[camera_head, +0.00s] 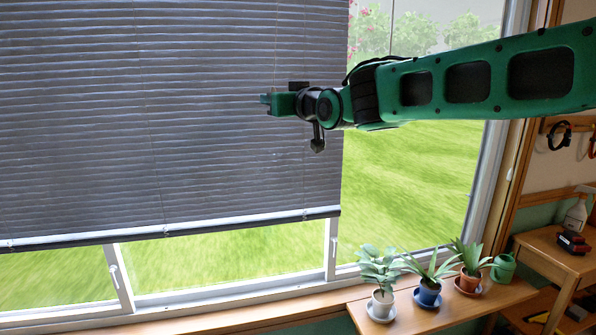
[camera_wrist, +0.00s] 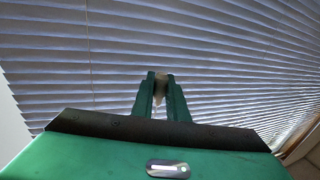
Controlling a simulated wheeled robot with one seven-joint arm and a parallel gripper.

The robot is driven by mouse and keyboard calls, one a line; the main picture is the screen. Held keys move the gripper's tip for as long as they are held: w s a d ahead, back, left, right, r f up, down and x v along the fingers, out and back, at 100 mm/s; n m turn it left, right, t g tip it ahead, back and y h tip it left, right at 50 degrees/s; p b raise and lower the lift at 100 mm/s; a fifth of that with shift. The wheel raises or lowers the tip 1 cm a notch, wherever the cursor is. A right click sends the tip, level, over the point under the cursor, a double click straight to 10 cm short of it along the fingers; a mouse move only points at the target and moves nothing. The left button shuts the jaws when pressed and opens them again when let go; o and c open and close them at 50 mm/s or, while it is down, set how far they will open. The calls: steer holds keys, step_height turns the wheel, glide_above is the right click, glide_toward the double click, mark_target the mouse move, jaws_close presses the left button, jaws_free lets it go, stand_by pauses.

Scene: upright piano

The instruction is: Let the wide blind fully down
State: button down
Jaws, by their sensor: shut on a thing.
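The wide blind (camera_head: 150,140) is a grey slatted blind over the left part of the window. Its slats are tilted nearly shut. Its pale bottom rail (camera_head: 170,228) hangs above the sill, with window glass and grass showing below it. The slats also fill the wrist view (camera_wrist: 230,60). My gripper (camera_head: 266,104) is in front of the blind's right half, above the rail. In the wrist view, my gripper (camera_wrist: 160,82) is shut on a small tan thing (camera_wrist: 161,78), which looks like a cord pull; the fingers partly hide it. I cannot make out its cord.
Several potted plants (camera_head: 428,290) and a green watering can (camera_head: 503,268) stand on a low wooden bench (camera_head: 400,322) at lower right. A wooden shelf unit (camera_head: 555,250) with tools is at far right. The window sill (camera_head: 220,318) below the blind looks clear.

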steer(key=shift+r, duration=4.4)
steer(key=shift+r, duration=0.1)
steer(key=shift+r, duration=4.4)
steer(key=shift+r, duration=0.1)
step_height(320, 180, up, 9)
steer(key=shift+w, duration=0.1)
